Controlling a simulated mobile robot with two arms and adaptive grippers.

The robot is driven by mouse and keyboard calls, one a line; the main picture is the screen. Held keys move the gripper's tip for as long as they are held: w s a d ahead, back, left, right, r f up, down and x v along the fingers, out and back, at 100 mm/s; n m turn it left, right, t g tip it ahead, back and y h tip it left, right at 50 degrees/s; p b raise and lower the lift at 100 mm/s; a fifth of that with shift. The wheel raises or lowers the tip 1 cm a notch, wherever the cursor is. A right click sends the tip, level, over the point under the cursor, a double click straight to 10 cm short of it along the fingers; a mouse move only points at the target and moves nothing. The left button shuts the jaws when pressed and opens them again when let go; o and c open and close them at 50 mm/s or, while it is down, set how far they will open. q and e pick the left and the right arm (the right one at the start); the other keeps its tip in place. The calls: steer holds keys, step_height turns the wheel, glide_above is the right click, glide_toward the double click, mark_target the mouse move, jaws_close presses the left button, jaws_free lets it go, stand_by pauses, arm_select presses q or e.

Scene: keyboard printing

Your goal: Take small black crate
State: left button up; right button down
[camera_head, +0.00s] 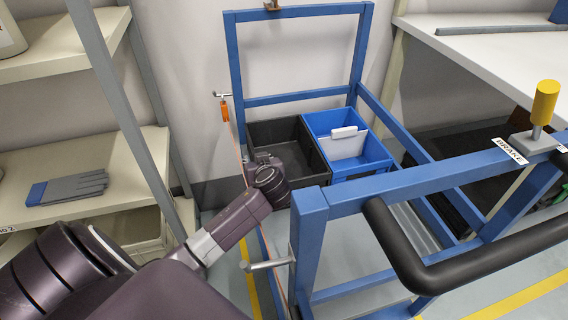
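A small black crate (287,132) sits inside the blue-framed cart, toward its far left side. It is open at the top and looks empty in the part I can see. My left arm comes in from the lower left and reaches over the cart's left side to the crate's near left corner. The end of that arm (268,176) covers this corner. The fingers of my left gripper cannot be made out, and I cannot tell whether they touch the crate. My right gripper is not in view.
A blue crate (374,153) with a white-grey divider (349,143) stands right beside the black crate. The cart has blue rails (410,187), a black handle (465,262) and a yellow brake knob (544,102).

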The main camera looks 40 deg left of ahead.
arm_select(q)
jaws_close()
stand_by(0.3)
steer(key=shift+r, duration=0.2)
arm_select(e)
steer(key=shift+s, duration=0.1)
